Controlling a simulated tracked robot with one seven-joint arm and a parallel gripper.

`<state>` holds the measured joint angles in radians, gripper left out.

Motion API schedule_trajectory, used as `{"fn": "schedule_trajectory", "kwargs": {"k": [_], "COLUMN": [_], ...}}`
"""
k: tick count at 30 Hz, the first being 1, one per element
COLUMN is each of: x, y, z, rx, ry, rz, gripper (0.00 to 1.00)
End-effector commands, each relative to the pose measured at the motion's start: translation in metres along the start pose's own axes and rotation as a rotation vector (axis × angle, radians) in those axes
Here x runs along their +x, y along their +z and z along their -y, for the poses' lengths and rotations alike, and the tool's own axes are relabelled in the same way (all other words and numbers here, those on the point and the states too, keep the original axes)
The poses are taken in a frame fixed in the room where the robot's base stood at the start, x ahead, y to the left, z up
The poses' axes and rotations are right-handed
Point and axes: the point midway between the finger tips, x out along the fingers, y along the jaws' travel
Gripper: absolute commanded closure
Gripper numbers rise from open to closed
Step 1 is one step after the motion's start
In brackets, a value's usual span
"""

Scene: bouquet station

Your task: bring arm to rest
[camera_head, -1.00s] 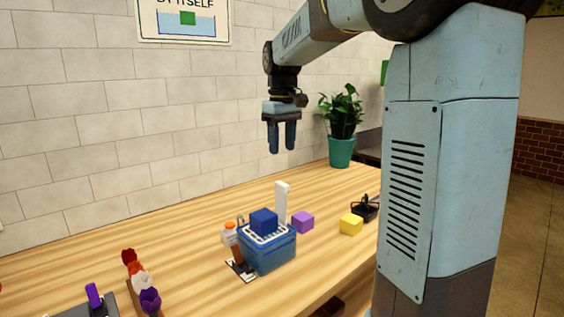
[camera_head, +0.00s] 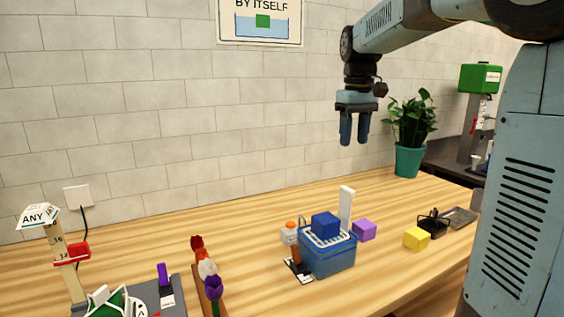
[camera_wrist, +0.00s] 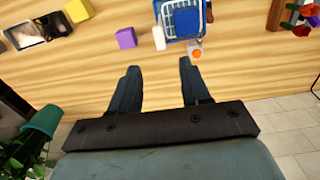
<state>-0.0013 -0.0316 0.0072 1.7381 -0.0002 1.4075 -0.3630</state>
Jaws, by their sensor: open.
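My gripper (camera_head: 354,128) hangs high above the back of the wooden table (camera_head: 130,257), fingers pointing down, in the head view. In the wrist view the gripper (camera_wrist: 157,85) shows its two fingers spread apart with nothing between them. It is apart from every object on the table.
A blue bin (camera_head: 328,256) with a blue block (camera_head: 325,226) on its white rack stands mid-table. Beside it are a purple cube (camera_head: 365,230), a yellow cube (camera_head: 417,238) and an orange-topped jar (camera_head: 290,233). Flowers (camera_head: 208,270) stand left; a potted plant (camera_head: 410,125) stands right.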

Motion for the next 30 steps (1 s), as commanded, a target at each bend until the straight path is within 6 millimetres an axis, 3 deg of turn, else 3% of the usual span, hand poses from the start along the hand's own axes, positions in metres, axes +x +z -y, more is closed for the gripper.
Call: {"fn": "schedule_trajectory", "kwargs": {"k": [14, 30], "x": [0.012, 0.069], "y": [0.102, 0.206], "z": [0.037, 0.076], "rx": [0.146, 0.314], "ry": [0.055, 0.084], "rz": [-0.178, -0.391], "gripper": [0.53, 0.53]}}
